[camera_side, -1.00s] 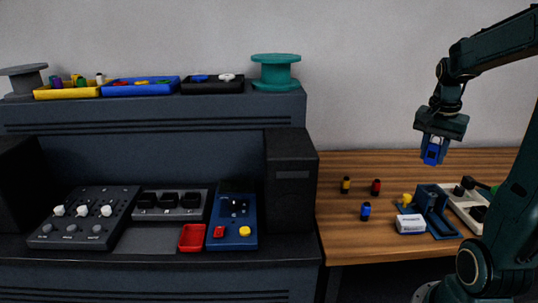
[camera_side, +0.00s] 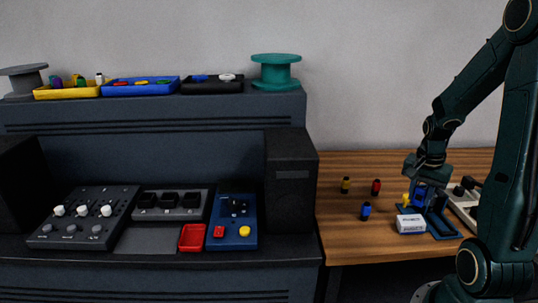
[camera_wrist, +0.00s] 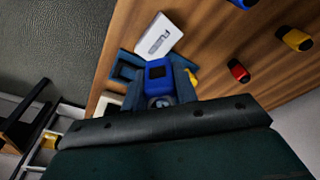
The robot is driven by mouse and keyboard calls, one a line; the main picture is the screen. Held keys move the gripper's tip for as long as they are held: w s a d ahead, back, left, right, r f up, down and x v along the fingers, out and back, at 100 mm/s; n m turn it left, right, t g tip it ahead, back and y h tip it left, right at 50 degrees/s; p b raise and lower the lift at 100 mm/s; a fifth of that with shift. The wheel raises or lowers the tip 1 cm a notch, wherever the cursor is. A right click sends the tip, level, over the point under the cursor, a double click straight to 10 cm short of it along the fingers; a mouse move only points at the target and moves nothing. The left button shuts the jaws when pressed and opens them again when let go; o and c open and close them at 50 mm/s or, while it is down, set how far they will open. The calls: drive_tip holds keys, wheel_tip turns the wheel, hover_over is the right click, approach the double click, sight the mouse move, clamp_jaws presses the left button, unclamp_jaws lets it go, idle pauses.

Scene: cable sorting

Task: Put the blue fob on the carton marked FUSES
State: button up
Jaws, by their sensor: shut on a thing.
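My gripper (camera_side: 420,194) is shut on a blue fob (camera_wrist: 158,75) with a dark square face. The fob also shows between the fingers in the side view (camera_side: 420,189). The white carton (camera_side: 411,224) lies on the wooden table, in front of and slightly left of my gripper. In the wrist view its top (camera_wrist: 158,38) shows dark lettering that looks like FUSES. In that view the fob appears below the carton, with a small gap between them. The fob's lower end is hidden in the side view.
A dark blue stand (camera_side: 444,230) is close beside the carton and my gripper. A small yellow piece (camera_side: 406,199) is just left of my fingers. Blue (camera_side: 365,211), red (camera_side: 376,187) and yellow (camera_side: 346,185) pieces stand further left. The table's front left is clear.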

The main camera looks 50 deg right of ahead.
sight(417, 205)
drive_tip(key=shift+f, duration=1.9)
drive_tip(key=shift+f, duration=0.45)
drive_tip(key=o, duration=0.9)
drive_tip(key=shift+o, duration=0.2)
drive_tip(key=shift+r, duration=0.15)
drive_tip(key=shift+a+r, duration=0.1)
drive_tip(key=shift+r, duration=1)
wheel_tip(417, 205, up, 10)
drive_tip(key=a, duration=0.1)
drive_tip(key=shift+a+r, duration=0.2)
drive_tip(key=shift+a, duration=0.1)
drive_tip(key=shift+a, duration=0.1)
